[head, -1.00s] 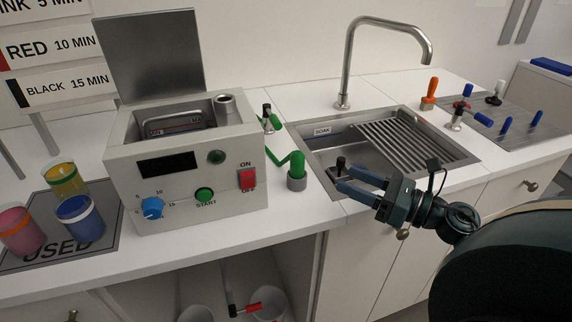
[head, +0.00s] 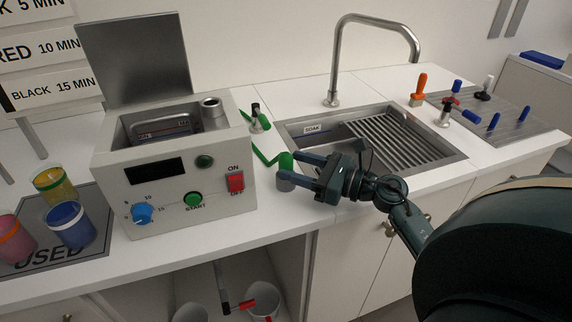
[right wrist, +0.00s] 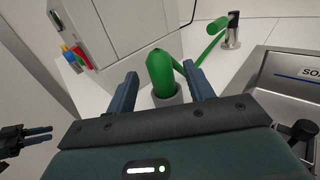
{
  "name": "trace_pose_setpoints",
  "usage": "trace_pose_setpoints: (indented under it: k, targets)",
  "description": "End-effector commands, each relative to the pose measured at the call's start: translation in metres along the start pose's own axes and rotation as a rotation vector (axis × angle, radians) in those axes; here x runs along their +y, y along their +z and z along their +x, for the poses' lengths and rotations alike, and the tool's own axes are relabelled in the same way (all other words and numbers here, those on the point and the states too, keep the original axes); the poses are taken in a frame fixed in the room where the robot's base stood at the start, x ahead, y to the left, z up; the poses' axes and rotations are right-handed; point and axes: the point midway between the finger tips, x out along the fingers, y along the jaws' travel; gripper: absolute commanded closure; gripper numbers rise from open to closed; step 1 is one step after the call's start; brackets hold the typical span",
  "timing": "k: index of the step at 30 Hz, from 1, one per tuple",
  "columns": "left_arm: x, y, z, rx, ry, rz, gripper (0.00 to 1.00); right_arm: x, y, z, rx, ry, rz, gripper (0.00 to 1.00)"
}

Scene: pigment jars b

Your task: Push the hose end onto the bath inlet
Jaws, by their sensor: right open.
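The green hose (head: 267,153) runs from a small valve (head: 256,118) to its thick end, which stands upright in a grey cup (right wrist: 168,98). The hose end (right wrist: 160,73) is clear in the right wrist view. My right gripper (head: 289,168) is open, its fingers on either side of the hose end and partly hiding it in the head view. In the right wrist view a gap shows beside each finger. The bath (head: 180,190) is a grey box with a raised lid; a metal stub (head: 211,110), probably the inlet, stands on its top. My left gripper (right wrist: 38,134) shows open and empty at the wrist view's left edge.
A sink (head: 375,135) with a tall faucet (head: 335,70) lies right of the hose. Several jars, including a blue one (head: 71,225), stand on the USED mat (head: 100,250) at left. Pegs and valves stand on the far right. The counter's front edge is close below the cup.

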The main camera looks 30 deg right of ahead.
Motion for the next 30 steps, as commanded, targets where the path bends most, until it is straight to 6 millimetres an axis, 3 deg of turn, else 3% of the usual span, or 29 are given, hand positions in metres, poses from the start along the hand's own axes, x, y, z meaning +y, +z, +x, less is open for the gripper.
trace_pose_setpoints:
  k: [6, 14, 30]
  targets:
    - [-0.001, -0.003, -0.003, -0.012, -0.004, 0.012, 0.64, -0.001, 0.0, 0.029, -0.002, 0.0, 0.002, 0.47]
    - [-0.002, 0.0, -0.002, -0.018, -0.006, 0.011, 0.64, -0.001, -0.002, 0.032, 0.0, 0.0, 0.001, 0.47]
    - [-0.002, -0.004, -0.001, -0.008, -0.011, -0.002, 0.64, -0.001, -0.002, 0.031, 0.0, 0.0, 0.001, 0.9]
